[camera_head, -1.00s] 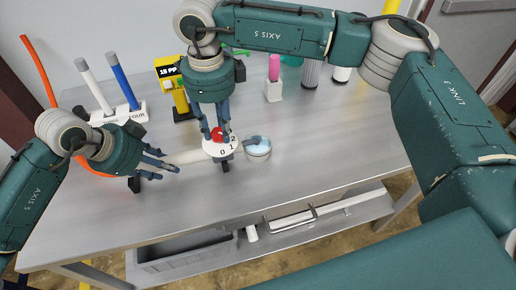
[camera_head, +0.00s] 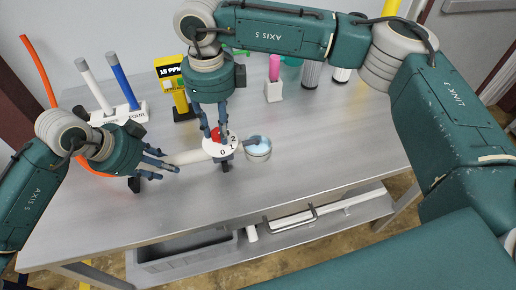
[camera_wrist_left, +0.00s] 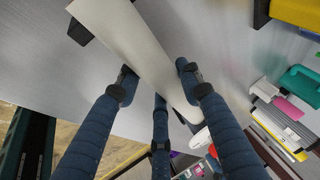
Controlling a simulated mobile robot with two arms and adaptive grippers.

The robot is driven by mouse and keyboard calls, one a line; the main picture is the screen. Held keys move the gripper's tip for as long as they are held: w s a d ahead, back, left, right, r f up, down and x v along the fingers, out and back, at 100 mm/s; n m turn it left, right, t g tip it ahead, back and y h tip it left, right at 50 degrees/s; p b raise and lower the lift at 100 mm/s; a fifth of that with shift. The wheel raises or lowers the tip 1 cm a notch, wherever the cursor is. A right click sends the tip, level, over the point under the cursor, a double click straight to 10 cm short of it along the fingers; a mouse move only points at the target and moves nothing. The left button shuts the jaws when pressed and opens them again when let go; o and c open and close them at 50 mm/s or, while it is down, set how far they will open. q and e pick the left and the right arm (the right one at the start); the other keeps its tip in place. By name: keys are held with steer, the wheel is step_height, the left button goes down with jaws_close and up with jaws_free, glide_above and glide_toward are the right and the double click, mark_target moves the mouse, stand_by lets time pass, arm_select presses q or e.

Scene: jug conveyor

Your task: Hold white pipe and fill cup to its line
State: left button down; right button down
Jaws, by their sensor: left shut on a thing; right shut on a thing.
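My left gripper (camera_head: 166,161) is shut on the white pipe (camera_head: 188,157), which runs along the tabletop to a white valve dial (camera_head: 228,147) marked with numbers. In the left wrist view the pipe (camera_wrist_left: 128,36) passes between its fingers (camera_wrist_left: 157,84). My right gripper (camera_head: 213,133) reaches down from above and is shut on the red knob (camera_head: 214,132) on the dial, partly covering it. A grey spout (camera_head: 250,141) leads from the valve to the cup (camera_head: 258,155). The cup stands upright and holds pale blue liquid. Its line cannot be made out.
A yellow meter (camera_head: 170,70) stands behind the valve. A white stand (camera_head: 133,113) holds a white-handled and a blue-handled tool. A pink item (camera_head: 274,68) sits in a holder at the back. The front and right of the tabletop (camera_head: 320,160) are clear.

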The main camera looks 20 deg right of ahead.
steer(key=m, duration=0.4)
steer(key=shift+s, duration=0.15)
steer(key=m, duration=0.4)
steer(key=c, duration=1.2)
jaws_free()
steer(key=shift+r, duration=0.55)
step_height(320, 180, up, 11)
steer(key=shift+d+f, duration=0.1)
